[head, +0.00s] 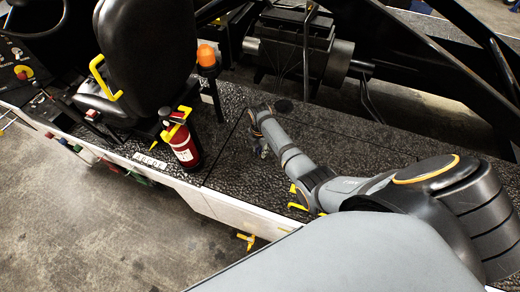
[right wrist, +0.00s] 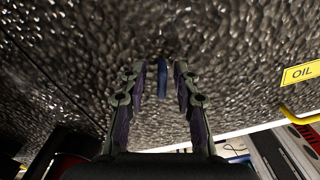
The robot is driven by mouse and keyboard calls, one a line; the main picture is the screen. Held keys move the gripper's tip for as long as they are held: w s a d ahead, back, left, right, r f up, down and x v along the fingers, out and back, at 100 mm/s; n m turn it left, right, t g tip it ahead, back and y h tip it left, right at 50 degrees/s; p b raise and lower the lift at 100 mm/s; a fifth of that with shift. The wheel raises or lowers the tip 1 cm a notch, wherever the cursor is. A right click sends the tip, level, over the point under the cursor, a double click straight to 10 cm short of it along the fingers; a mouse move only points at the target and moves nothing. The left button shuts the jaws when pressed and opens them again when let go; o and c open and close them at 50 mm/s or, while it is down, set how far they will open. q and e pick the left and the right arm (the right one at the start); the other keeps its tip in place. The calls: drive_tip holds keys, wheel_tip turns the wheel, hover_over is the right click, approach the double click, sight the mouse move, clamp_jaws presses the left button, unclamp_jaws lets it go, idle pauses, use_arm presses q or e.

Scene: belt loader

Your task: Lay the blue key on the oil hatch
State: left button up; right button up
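The blue key (right wrist: 162,80) shows in the right wrist view as a narrow blue bar between my right gripper's fingertips. My right gripper (right wrist: 160,72) is open, with a visible gap on each side of the key. In the head view my right gripper (head: 262,150) is low over the black textured deck, right of the fire extinguisher; I cannot make out the key there. The oil hatch is marked by a yellow OIL label (right wrist: 301,73) at the right of the wrist view, with a yellow handle beside it. My left gripper is not in view.
A red fire extinguisher (head: 184,142) stands on the deck near its edge. An orange beacon (head: 207,57) and a black seat (head: 146,50) are at the upper left. A black machine frame (head: 300,45) lies behind. The textured deck (head: 375,158) behind my right arm looks clear.

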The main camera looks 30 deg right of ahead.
sight(260, 149)
wheel_tip(260, 149, up, 12)
drive_tip(key=shift+r+b, duration=0.2)
drive_tip(key=shift+b, duration=0.15)
idle(0.5)
